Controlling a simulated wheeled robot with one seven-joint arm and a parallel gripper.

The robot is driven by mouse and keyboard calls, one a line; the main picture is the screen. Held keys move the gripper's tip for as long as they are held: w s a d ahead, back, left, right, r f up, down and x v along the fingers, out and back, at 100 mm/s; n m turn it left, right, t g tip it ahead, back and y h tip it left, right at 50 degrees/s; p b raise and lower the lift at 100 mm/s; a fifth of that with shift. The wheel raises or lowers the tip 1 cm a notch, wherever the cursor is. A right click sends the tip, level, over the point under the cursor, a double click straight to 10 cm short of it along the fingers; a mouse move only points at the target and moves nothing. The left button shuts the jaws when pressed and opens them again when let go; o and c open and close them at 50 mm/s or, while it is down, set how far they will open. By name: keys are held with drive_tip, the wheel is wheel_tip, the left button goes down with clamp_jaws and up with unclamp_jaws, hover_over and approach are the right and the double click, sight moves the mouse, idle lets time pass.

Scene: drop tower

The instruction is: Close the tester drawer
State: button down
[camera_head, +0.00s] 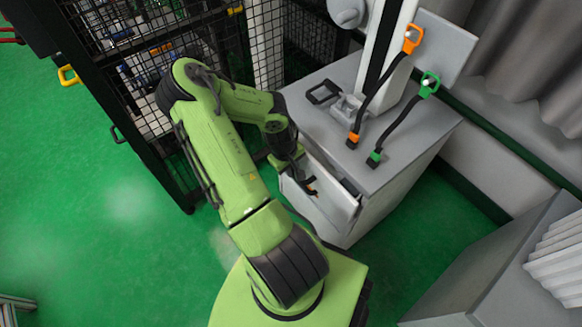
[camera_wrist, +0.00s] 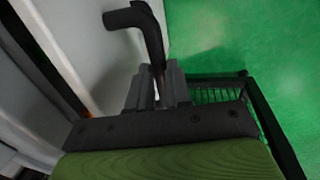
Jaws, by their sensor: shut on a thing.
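The tester drawer (camera_head: 332,204) is in the grey tester cabinet (camera_head: 401,174) in the head view. It stands partly open, with a dark gap showing behind its white front. My gripper (camera_wrist: 158,84) is at the drawer front, shut on the black drawer handle (camera_wrist: 138,17) in the wrist view. The handle's bent end shows beyond the fingers. In the head view my wrist hides most of the handle and the fingertips. The white drawer front (camera_wrist: 88,40) runs along the left of the wrist view.
Orange (camera_head: 412,38) and green (camera_head: 429,83) clips on black straps are on top of the cabinet. A black mesh fence (camera_head: 130,60) stands close behind my arm on the left. A grey box (camera_head: 500,270) stands at the lower right. Green floor (camera_head: 80,210) is clear at left.

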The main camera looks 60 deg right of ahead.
sight(303, 165)
drive_tip(key=shift+s+d, duration=0.5)
drive_tip(key=shift+d, duration=0.35)
drive_tip(key=shift+s+d, duration=0.45)
drive_tip(key=shift+d, duration=0.4)
drive_tip(key=c, duration=1.1)
unclamp_jaws()
drive_tip(key=shift+d, duration=0.15)
drive_tip(key=shift+o, duration=0.2)
wheel_tip(303, 165, up, 16)
drive_tip(key=w+a+p, duration=0.1)
drive_tip(key=a+p, duration=0.2)
drive_tip(key=p, duration=0.2)
drive_tip(key=shift+w+f, duration=0.2)
drive_tip(key=shift+f, duration=0.05)
